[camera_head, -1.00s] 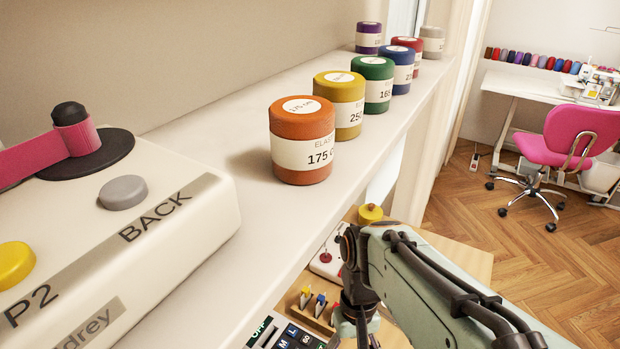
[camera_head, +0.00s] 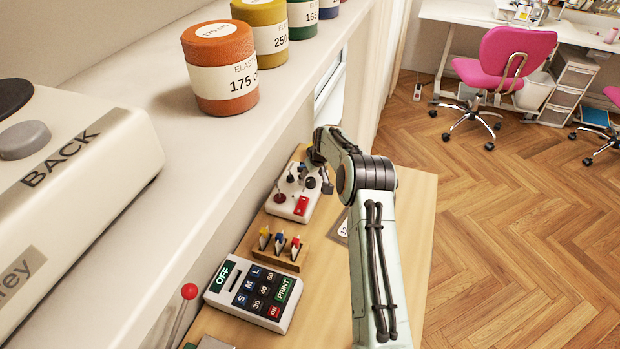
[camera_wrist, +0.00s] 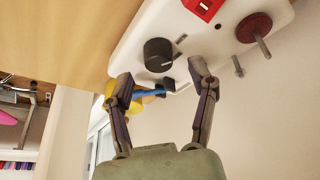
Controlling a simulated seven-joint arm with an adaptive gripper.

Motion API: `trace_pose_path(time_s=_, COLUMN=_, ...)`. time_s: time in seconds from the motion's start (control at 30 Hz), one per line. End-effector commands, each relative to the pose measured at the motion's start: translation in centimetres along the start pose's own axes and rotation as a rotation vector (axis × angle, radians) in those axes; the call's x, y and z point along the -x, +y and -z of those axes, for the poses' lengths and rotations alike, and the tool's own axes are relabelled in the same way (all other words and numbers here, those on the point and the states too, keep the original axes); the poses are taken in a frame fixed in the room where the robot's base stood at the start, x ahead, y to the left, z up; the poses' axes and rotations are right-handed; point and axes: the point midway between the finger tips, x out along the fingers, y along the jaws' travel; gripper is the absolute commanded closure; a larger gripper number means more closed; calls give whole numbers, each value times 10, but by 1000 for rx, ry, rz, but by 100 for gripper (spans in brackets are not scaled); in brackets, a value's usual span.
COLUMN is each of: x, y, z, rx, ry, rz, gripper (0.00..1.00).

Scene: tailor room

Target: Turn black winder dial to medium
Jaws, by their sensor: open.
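The black winder dial (camera_wrist: 158,54) is a round knob on the white winder box (camera_wrist: 135,42) in the wrist view. My gripper (camera_wrist: 160,76) is open, with one finger on each side of the picture just below the dial. The fingertips look near the box, but I cannot tell whether they touch it. The dial's markings are not readable. In the head view the white winder box (camera_head: 287,211) lies at the far end of the wooden table, with my gripper (camera_head: 318,178) over its far right part.
The winder bears a red switch (camera_wrist: 203,8) and a dark red disc with a peg (camera_wrist: 254,28). Nearer on the table (camera_head: 412,235) are a wooden holder (camera_head: 272,253) with coloured pieces and a keypad device (camera_head: 252,293). A white shelf (camera_head: 150,150) with elastic spools runs along the left.

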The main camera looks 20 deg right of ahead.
Motion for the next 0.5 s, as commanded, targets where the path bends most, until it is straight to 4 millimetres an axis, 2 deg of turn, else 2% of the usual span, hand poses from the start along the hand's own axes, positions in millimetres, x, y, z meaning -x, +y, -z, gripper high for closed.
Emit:
trace_pose_path(time_s=0.1, x=-16, y=0, z=0, rx=-1, ry=-1, rz=1, gripper=42)
trace_pose_path(time_s=0.2, x=-22, y=0, z=0, rx=-1, ry=-1, rz=1, gripper=42)
trace_pose_path(time_s=0.47, x=-23, y=0, z=0, rx=0, ry=-1, rz=0, gripper=42)
trace_pose_path(time_s=0.5, x=-23, y=0, z=0, rx=0, ry=-1, rz=0, gripper=55)
